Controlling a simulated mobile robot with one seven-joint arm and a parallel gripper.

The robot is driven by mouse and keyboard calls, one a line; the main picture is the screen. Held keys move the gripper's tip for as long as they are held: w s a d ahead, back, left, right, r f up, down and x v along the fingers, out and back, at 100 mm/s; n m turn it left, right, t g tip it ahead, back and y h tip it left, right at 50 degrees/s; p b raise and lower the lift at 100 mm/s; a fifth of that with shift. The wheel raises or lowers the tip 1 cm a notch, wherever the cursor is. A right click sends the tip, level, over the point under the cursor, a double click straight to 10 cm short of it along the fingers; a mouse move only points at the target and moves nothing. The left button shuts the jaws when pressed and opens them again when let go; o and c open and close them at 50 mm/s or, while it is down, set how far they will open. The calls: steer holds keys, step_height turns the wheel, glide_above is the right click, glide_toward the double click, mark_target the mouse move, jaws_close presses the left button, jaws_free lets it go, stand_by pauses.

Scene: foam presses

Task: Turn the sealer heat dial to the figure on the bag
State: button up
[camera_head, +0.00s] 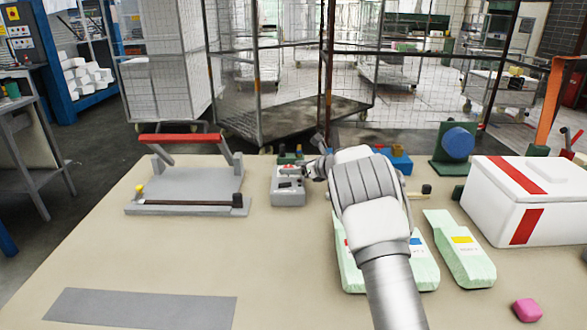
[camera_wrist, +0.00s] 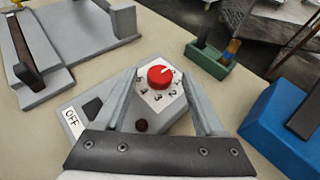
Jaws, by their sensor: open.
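The red heat dial (camera_wrist: 161,76) sits on a white face with figures, on a grey control box (camera_head: 288,198). Its white mark points to the upper right in the wrist view; 4, 3 and 2 show below it. My gripper (camera_wrist: 160,82) is open, with one finger on each side of the dial; I cannot tell whether they touch it. The grey sealer (camera_head: 185,182) with a red handle stands to the left of the box. A pale green bag (camera_head: 462,255) has a yellow label with print too small to read. Another bag (camera_head: 425,262) is partly hidden behind my arm.
The box has an OFF switch (camera_wrist: 92,108). A green holder (camera_wrist: 216,62) and a blue block (camera_wrist: 285,115) stand beside it. A white case with red stripes (camera_head: 500,205) is at the right. A grey mat (camera_head: 140,307) and pink block (camera_head: 527,310) lie in front.

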steer(key=shift+w+a, duration=0.1)
jaws_close()
stand_by(0.4)
